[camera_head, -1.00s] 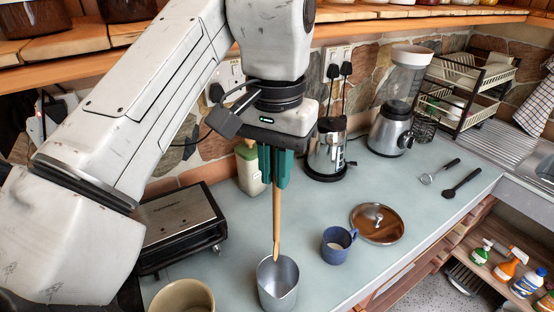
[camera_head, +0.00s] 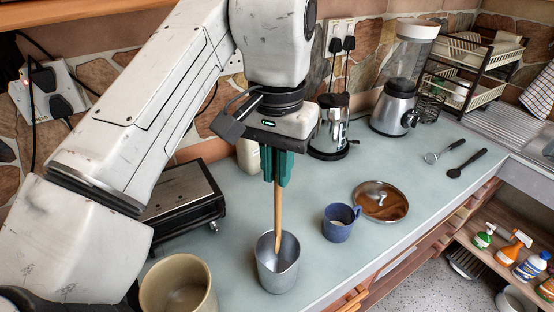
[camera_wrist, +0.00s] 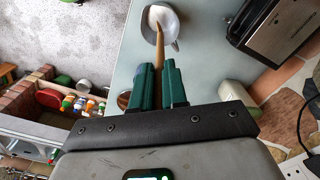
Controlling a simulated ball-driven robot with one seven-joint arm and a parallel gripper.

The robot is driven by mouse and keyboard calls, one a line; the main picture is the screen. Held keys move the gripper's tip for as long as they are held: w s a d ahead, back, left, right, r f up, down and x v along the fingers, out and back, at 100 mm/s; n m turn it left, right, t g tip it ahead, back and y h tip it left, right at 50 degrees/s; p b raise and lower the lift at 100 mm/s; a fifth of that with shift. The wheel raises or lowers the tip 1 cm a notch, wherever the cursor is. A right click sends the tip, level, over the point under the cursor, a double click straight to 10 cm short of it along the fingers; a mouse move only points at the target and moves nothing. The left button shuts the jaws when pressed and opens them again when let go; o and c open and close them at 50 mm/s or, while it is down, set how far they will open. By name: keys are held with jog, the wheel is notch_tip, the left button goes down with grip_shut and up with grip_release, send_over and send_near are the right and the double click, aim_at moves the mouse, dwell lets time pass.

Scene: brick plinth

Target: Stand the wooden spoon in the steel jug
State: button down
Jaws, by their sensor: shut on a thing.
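My gripper (camera_head: 277,182), with green fingers, is shut on the wooden spoon (camera_head: 278,215) and holds it almost upright, pointing down. The steel jug (camera_head: 277,279) stands on the counter right below. The spoon's lower end overlaps the jug's open mouth in the head view; how far it reaches inside is hard to tell. In the wrist view, the spoon (camera_wrist: 158,45) runs from between the fingers (camera_wrist: 157,68) to the pale mouth of the jug (camera_wrist: 173,22). The spoon's upper end is hidden by the gripper.
A beige pot (camera_head: 178,287) stands left of the jug. A black grill (camera_head: 182,203) stands behind at the left, a kettle (camera_head: 328,138) and blender (camera_head: 395,100) at the back.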

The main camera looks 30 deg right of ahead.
jog(key=shift+f+b, duration=1.4)
jog(key=shift+f, duration=1.7)
jog(key=c, duration=1.1)
grip_release()
jog(key=shift+r, duration=0.15)
jog(key=shift+r+p, duration=4.05)
jog(key=shift+r, duration=1.15)
